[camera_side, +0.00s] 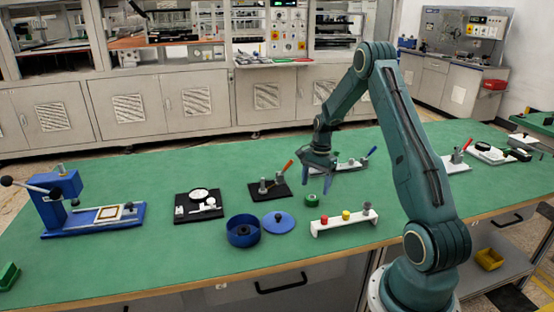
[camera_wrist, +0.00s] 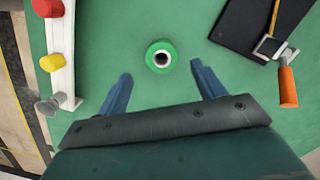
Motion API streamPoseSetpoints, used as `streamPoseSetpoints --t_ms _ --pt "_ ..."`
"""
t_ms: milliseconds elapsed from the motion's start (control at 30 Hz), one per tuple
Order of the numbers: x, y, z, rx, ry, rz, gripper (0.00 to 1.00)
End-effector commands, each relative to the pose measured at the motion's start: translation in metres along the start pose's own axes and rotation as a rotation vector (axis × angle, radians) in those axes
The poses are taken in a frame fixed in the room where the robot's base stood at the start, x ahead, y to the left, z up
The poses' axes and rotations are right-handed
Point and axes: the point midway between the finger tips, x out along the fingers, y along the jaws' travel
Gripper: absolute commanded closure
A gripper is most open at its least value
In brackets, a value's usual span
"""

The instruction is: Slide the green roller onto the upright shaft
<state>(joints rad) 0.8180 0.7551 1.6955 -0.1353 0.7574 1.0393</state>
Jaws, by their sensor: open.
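The green roller (camera_side: 311,200) is a short ring with a dark centre hole, standing on the green table top. In the wrist view the roller (camera_wrist: 160,43) shows from above, just beyond and between the tips of my blue fingers. My gripper (camera_side: 319,175) is open and empty, pointing down above the table close to the roller; it also shows in the wrist view (camera_wrist: 162,80). The fingers appear apart from the roller. Small grey posts stand on a black fixture plate (camera_side: 283,192) left of my gripper; I cannot tell whether one is the upright shaft.
A white rack (camera_side: 330,227) with red, yellow and grey pegs stands in front of the roller. A blue round container (camera_side: 243,239) and blue lid (camera_side: 278,222) lie left. An orange handle (camera_wrist: 288,87) is right of my fingers. Open table surrounds the roller.

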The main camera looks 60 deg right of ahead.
Motion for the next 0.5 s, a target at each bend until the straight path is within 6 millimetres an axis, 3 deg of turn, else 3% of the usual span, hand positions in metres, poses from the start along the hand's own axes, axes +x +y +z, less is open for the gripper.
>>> streamPoseSetpoints --t_ms 267,500 --pt "0.004 0.0 0.0 -0.001 0.0 0.0 0.32" --pt "0.027 -0.002 0.002 -0.001 -0.001 0.002 0.32"
